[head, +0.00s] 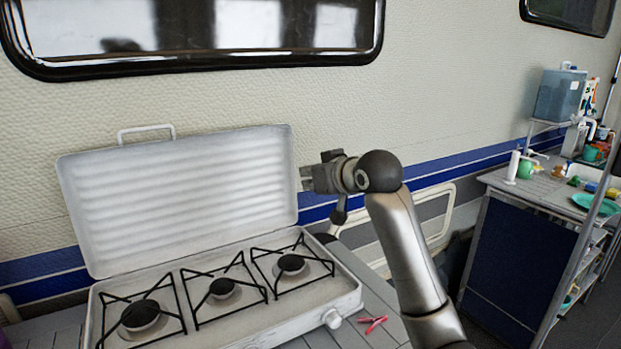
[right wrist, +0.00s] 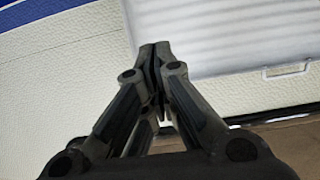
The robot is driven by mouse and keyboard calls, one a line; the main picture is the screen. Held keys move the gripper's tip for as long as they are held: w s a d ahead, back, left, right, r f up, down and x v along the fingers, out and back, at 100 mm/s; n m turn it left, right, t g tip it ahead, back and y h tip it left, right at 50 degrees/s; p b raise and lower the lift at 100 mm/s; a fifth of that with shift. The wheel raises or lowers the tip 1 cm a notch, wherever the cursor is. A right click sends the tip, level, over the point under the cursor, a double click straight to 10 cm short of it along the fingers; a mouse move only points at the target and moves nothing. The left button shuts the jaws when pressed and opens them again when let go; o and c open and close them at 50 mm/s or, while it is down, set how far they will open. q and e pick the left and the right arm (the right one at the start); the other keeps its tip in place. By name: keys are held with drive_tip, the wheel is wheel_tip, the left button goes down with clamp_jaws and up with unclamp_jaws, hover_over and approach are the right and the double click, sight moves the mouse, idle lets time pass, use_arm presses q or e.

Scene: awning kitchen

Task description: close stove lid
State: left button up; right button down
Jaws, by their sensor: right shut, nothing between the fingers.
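A white camping stove (head: 340,292) with several black-grated burners stands on the table. Its white ribbed lid (head: 190,200) is open, standing up and leaning back at the rear, with a handle (head: 146,130) on its top edge. My right gripper (head: 304,178) is at the lid's right edge, around mid-height; whether it touches the lid I cannot tell. In the right wrist view its fingers (right wrist: 154,50) are shut and empty, and the lid (right wrist: 215,35) with its handle (right wrist: 288,70) is beyond and to the right. My left gripper is not in view.
A pink clip-like object (head: 372,323) lies on the grey slatted table right of the stove. The trailer wall with a window is close behind the lid. A side counter (head: 545,186) with dishes and a water container (head: 559,95) stands at the right.

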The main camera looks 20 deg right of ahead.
idle(0.7)
drive_tip(key=v, duration=1.2)
